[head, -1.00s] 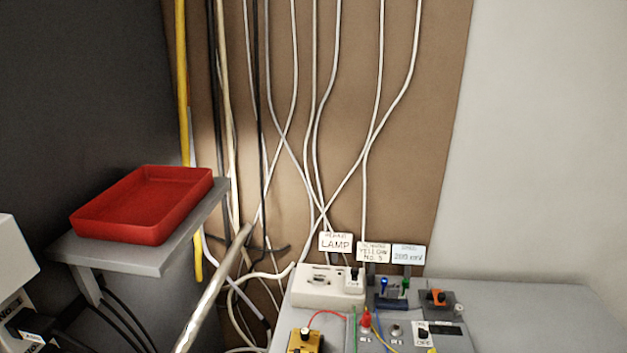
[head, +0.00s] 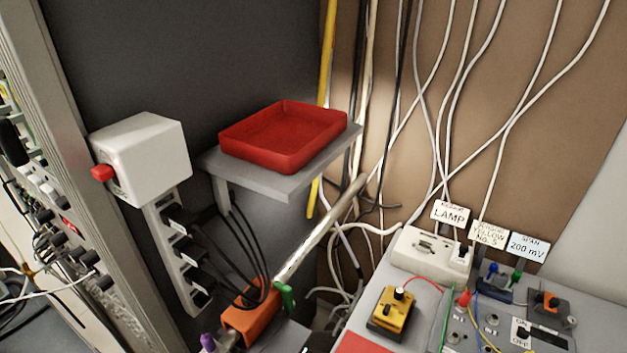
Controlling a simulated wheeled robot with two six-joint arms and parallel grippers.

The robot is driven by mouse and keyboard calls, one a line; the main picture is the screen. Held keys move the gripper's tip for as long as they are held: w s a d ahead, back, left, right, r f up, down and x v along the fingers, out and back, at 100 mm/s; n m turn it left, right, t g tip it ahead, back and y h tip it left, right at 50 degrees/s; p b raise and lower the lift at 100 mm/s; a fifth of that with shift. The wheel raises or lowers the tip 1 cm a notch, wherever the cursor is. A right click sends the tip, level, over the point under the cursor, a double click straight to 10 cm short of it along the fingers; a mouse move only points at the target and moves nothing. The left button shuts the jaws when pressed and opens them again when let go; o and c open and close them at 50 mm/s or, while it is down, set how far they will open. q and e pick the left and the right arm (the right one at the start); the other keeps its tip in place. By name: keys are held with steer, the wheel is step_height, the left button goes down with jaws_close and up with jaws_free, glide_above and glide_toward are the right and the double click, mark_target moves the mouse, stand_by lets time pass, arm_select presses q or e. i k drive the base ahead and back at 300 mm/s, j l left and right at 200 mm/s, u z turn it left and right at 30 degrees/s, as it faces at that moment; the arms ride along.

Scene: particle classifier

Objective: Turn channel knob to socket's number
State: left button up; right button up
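A label card (head: 489,236) behind the bench reads "YELLOW NO. 5"; its small top line seems to read "SENSOR". A dark unit with an orange part and a black knob (head: 551,301) sits at the right. I cannot tell which knob is the channel knob, and no scale numbers are readable. Blue and green plugs (head: 516,276) stand in a dark block. Neither of my grippers shows in the head view.
Cards reading "LAMP" (head: 450,213) and "200 mV" (head: 528,247) flank the yellow card. A white socket box (head: 430,253) stands before them. A red tray (head: 283,137) rests on a grey shelf. A white power strip (head: 176,255), an orange box (head: 250,318) and a rack (head: 62,200) are left.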

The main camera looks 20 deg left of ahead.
mark_target(76, 253)
steer(key=u, duration=1.9)
